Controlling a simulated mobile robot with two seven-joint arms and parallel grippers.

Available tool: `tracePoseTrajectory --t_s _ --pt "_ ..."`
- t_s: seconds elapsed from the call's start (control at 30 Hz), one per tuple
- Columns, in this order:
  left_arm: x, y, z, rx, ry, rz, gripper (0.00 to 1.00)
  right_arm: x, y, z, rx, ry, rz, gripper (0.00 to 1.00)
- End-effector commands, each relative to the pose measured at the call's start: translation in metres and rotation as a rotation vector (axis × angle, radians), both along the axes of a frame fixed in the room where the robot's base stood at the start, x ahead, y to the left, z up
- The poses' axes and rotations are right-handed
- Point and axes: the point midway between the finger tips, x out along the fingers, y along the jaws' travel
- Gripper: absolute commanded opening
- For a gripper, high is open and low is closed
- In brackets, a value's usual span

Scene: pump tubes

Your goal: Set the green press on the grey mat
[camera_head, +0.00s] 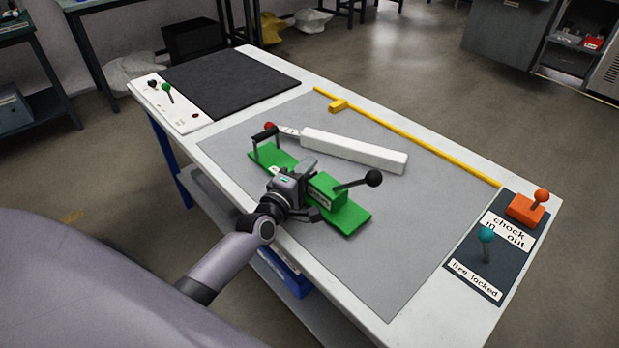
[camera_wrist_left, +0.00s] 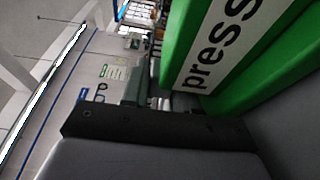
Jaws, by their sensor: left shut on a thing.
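The green press (camera_head: 347,217) is a long green base with a black-handled frame at its left end and a black ball lever at its right. It is over the grey mat (camera_head: 376,264) in the head view; whether it touches the mat I cannot tell. My left gripper (camera_head: 300,184) is shut on the press near its middle and hides part of it. In the left wrist view the green press (camera_wrist_left: 280,72), with its "press" label, fills the upper right. My right gripper is not in view.
A white bar (camera_head: 355,150) lies on the mat behind the press. A yellow rail (camera_head: 420,141) with a small yellow block (camera_head: 338,105) runs along the far edge. A black mat (camera_head: 230,80) lies at left. A dark panel (camera_head: 490,262) with orange and teal knobs stands at right.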

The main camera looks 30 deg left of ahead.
Motion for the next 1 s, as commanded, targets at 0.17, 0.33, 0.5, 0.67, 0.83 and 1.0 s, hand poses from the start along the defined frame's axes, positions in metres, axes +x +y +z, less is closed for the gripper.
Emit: tracePoseTrajectory --t_s 0.17,0.33,0.5,0.67,0.83,1.0 --pt "0.0001 0.0012 -0.0004 -0.001 -0.012 0.002 0.0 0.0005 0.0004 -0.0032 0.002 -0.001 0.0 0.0" --pt "0.0002 0.0012 -0.0002 -0.001 -0.012 0.002 0.0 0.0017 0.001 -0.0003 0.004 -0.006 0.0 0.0" --pt "-0.0009 0.0008 -0.0063 0.0 -0.002 0.001 0.48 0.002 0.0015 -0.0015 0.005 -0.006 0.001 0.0" --pt "-0.0009 0.0008 -0.0062 0.0 -0.002 0.001 0.54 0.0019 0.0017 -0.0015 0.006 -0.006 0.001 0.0" --pt "-0.0009 0.0008 -0.0053 0.001 -0.002 0.001 0.54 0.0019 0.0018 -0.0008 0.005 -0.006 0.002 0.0" --pt "-0.0095 0.0011 -0.0043 0.0 -0.001 0.001 0.54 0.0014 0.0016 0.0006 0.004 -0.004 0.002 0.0"
